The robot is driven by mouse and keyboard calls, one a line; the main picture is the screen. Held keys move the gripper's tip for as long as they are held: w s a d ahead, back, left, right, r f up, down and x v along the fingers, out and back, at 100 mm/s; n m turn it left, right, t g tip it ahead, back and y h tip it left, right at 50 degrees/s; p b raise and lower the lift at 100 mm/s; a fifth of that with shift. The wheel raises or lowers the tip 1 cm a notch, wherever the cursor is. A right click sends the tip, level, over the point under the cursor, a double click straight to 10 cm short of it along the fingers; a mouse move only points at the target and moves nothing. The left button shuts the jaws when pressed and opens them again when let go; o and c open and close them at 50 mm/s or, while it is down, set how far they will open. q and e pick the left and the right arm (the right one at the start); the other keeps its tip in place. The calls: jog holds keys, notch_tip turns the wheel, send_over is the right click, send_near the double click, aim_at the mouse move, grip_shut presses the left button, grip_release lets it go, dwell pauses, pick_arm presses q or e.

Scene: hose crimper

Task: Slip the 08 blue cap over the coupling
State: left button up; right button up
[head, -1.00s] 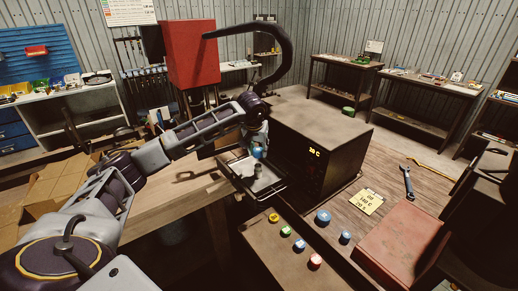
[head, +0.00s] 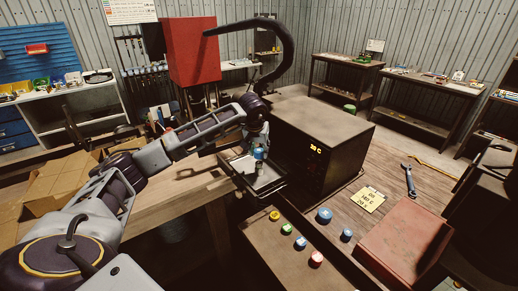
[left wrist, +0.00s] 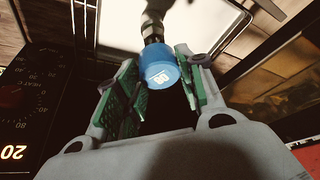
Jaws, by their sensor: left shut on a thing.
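The blue cap (head: 259,154) is at the end of my left arm, over the tray beside the oven-like box. In the left wrist view, the cap (left wrist: 161,70) shows its face with a white mark, which looks like 08. My left gripper (left wrist: 158,62) is shut on this cap between its green finger pads. The metallic coupling (left wrist: 153,32) shows just beyond the cap, in line with it. I cannot tell whether the cap sits over the coupling's end or only meets it. My right gripper is not in view.
The dark box (head: 320,140) with a lit display stands close to the right of my left gripper. The light metal tray (head: 268,187) lies below the gripper. Several coloured caps, including a larger blue one (head: 324,215), lie at the front. A red case (head: 405,240) is at right.

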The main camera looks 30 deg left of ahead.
aim_at(259, 162)
pick_arm(q)
jog(key=shift+f+b, duration=0.6)
jog(key=shift+f, duration=0.55)
jog(key=shift+f+b, duration=0.55)
jog(key=shift+f, duration=0.35)
jog(key=shift+f+b, duration=0.35)
jog(key=shift+f, duration=0.15)
jog(key=shift+f, duration=0.1)
jog(key=o, duration=0.8)
